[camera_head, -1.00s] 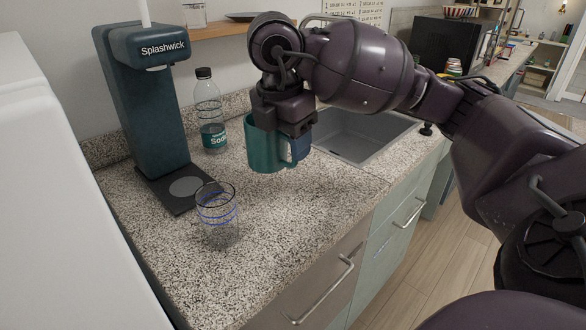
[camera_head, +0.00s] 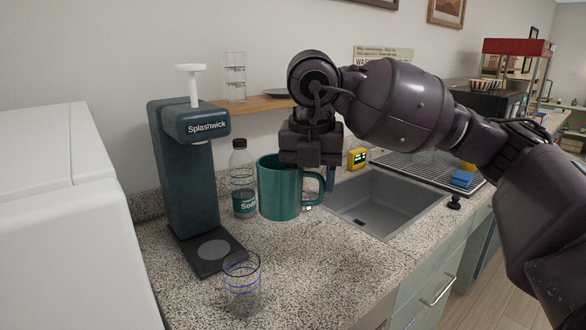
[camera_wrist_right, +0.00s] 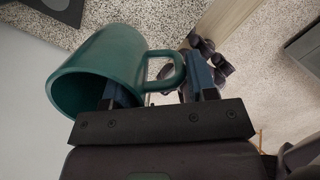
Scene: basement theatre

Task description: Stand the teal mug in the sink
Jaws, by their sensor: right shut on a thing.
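The teal mug (camera_head: 278,190) is upright in the head view, in front of the soda bottle and left of the sink. My right gripper (camera_head: 316,166) is shut on the mug at its handle side. In the right wrist view the gripper (camera_wrist_right: 160,84) has one finger inside the mug (camera_wrist_right: 100,62) and the other outside by the handle. The mug appears held above the counter. The grey sink (camera_head: 385,198) is an empty-looking basin to the right of the mug, its far left part hidden by my gripper and arm. My left gripper is not in view.
The Splashwick dispenser (camera_head: 183,170) and soda bottle (camera_head: 243,185) stand left of the mug. A clear glass (camera_head: 242,285) stands at the counter's front. A yellow timer (camera_head: 357,158) is behind the sink. A drying rack (camera_head: 420,166) with a blue item (camera_head: 462,178) is beyond it.

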